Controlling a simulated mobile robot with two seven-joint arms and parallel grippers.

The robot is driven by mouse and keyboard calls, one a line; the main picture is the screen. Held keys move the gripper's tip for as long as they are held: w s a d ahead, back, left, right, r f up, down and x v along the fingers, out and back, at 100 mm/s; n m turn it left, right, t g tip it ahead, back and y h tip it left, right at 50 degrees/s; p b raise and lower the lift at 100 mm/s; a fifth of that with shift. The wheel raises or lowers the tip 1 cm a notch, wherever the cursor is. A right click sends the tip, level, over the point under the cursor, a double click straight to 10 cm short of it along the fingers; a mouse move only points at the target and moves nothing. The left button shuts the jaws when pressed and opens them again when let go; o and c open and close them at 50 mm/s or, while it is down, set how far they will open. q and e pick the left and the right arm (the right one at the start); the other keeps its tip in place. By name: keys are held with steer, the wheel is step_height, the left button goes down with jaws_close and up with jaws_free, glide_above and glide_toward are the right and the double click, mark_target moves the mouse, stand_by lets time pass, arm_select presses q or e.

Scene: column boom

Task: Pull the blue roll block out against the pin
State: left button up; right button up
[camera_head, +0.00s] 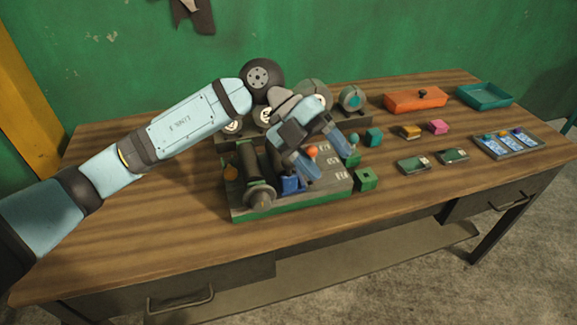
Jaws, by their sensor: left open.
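The blue roll block (290,184) sits low in the dark fixture (240,206) with a green base, beside a grey roller (260,192). My left gripper (328,163) comes down over the fixture from above. Its two light blue fingers are apart, with nothing clearly held between them. The nearer finger is just right of the blue block; I cannot tell whether they touch. A small orange ball (312,152) shows near the fingers. The pin cannot be made out clearly. My right gripper is out of view.
Small grey-green boxes (413,165), yellow and pink blocks, an orange box (415,99), a teal tray (485,96) and a compartment tray (508,155) lie farther right. The table (140,230) is bare at left.

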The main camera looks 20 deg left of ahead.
arm_select(q)
steer(key=w+a+n+t+y+b, duration=0.1)
steer(key=w+a+t+y+b, duration=0.1)
steer(key=w+a+y, duration=0.35)
steer(key=n+t+y, duration=0.2)
steer(key=y, duration=0.1)
glide_toward(288, 159)
steer(key=f, duration=0.7)
steer(key=w+d+f+b, duration=0.1)
steer(key=f, duration=0.2)
steer(key=shift+d+f, duration=0.1)
steer(key=shift+f, duration=0.1)
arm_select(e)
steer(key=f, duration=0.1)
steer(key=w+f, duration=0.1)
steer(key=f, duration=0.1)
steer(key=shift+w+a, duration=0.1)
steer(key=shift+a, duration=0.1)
arm_select(q)
jaws_close()
steer(key=shift+w+d+b, duration=0.15)
steer(key=shift+w+d, duration=0.25)
steer(key=shift+d, duration=0.2)
steer(key=shift+w+d+b, duration=0.15)
steer(key=shift+w+d, duration=0.25)
steer(key=shift+d, duration=0.25)
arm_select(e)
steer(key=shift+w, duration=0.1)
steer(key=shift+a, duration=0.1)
